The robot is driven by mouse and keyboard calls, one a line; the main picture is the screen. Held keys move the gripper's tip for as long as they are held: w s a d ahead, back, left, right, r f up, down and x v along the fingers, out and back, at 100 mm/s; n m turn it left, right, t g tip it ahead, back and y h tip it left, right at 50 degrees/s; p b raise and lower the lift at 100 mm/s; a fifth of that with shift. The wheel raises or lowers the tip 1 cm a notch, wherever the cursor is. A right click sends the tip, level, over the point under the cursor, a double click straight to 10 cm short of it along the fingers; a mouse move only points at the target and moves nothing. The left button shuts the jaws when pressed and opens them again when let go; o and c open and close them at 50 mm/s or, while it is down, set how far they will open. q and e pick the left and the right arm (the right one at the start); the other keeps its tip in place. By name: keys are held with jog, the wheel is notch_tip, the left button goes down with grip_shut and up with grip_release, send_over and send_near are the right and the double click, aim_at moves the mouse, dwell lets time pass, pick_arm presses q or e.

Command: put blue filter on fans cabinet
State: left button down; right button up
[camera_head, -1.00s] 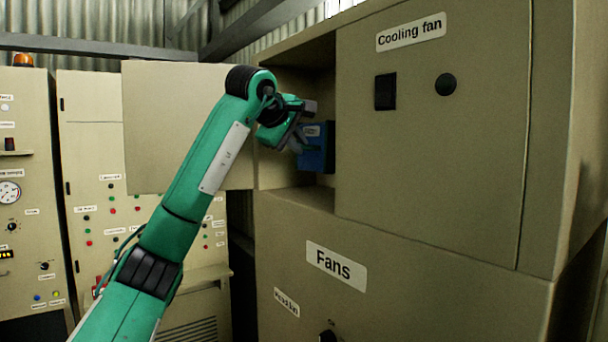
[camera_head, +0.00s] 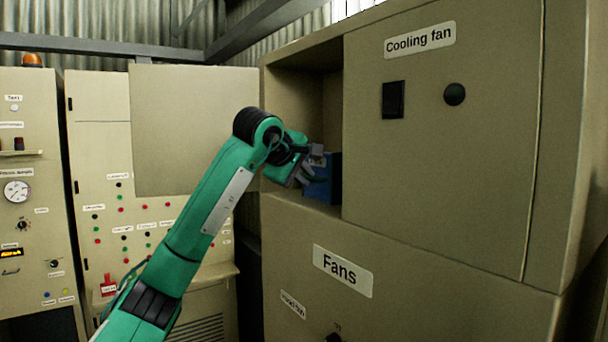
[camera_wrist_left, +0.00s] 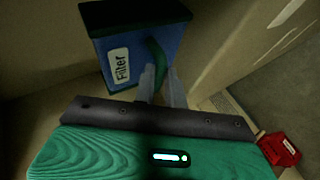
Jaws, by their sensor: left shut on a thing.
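The blue filter (camera_head: 322,180) is a blue box in the open compartment of the fans cabinet (camera_head: 300,222), low and close to the compartment floor. In the left wrist view the filter (camera_wrist_left: 135,45) shows a "Filter" label and a dark green handle. My left gripper (camera_head: 308,172) reaches into the compartment from the left and is shut on the filter's handle; its fingers (camera_wrist_left: 160,78) also show in the left wrist view. Whether the filter's underside touches the floor is hard to tell. My right gripper is out of view.
The "Cooling fan" panel (camera_head: 440,130) borders the compartment on the right. A flat beige door panel (camera_head: 190,125) stands to the left, behind my arm. Control cabinets (camera_head: 30,200) with buttons and gauges line the left. A red object (camera_wrist_left: 280,148) shows at the wrist view's right.

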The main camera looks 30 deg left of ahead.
pick_arm(q)
jog(key=c, duration=1.5)
grip_release()
jog(key=shift+w+d+f, duration=0.1)
jog(key=shift+o, duration=0.2)
jog(key=b+v, duration=0.4)
jog(key=v, duration=0.8)
